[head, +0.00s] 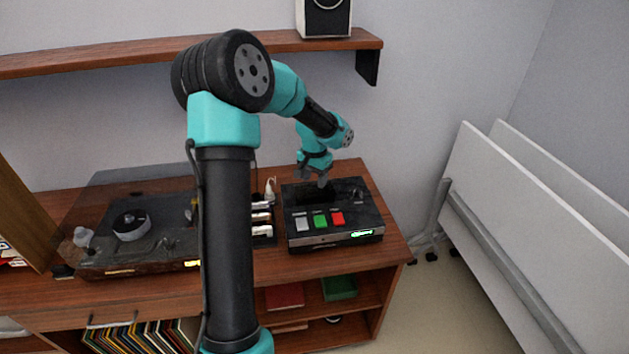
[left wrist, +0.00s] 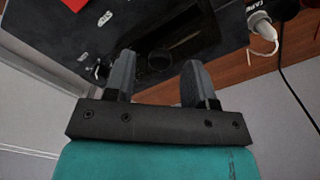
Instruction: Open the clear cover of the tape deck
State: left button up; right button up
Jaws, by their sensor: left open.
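The black tape deck (head: 376,222) stands on the right part of the wooden cabinet top. Its front has a white, a green and a red button and a lit green display. My left gripper (head: 315,180) is over the back part of the deck, with its fingers pointing down, open and empty. In the left wrist view its two fingers (left wrist: 160,68) stand apart over the dark deck top (left wrist: 110,35). A dark rectangular area with a round shape lies between them. The clear cover's edges are too dark to make out. My right gripper is in neither view.
A turntable (head: 150,240) with a clear lid stands left of the deck. A white plug (head: 269,190) with a cable is behind, near the deck's left side. A wooden shelf (head: 120,62) with a speaker (head: 323,18) hangs above. White panels (head: 540,215) lean at right.

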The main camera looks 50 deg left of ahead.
pick_arm(q)
jog(key=shift+f, duration=0.6)
grip_shut()
